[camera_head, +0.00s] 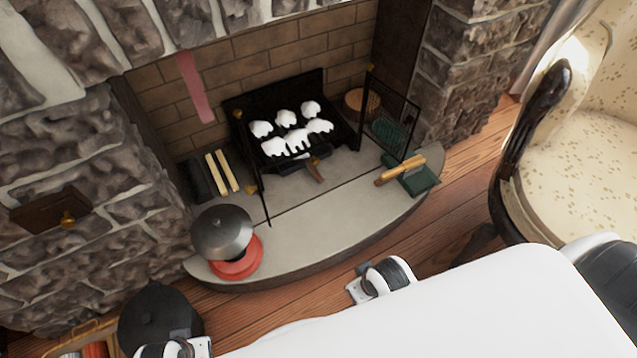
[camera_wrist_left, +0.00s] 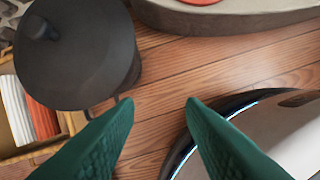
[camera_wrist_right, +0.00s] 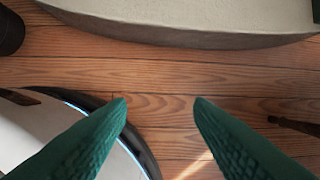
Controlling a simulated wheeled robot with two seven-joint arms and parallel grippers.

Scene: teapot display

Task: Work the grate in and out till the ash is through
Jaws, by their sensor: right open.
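The black grate (camera_head: 332,147) sits in the brick fireplace, with several white ash-covered lumps (camera_head: 287,116) on it. A brown wooden handle (camera_head: 315,173) sticks out low at its front, over the hearth. Whether ash lies beneath the grate is hidden. My left gripper (camera_wrist_left: 160,102) is open and empty above the wooden floor, beside a dark lidded pot. My right gripper (camera_wrist_right: 160,101) is open and empty above the floor in front of the hearth edge. Both are well apart from the grate; their fingertips do not show in the head view.
A mesh screen (camera_head: 390,115) stands at the grate's right and a dark rod (camera_head: 257,180) at its left. A grey-lidded red pot (camera_head: 236,258) and a wooden-handled brush (camera_head: 400,171) rest on the hearth (camera_head: 330,211). The dark pot (camera_head: 153,312) and an armchair (camera_head: 575,160) flank it.

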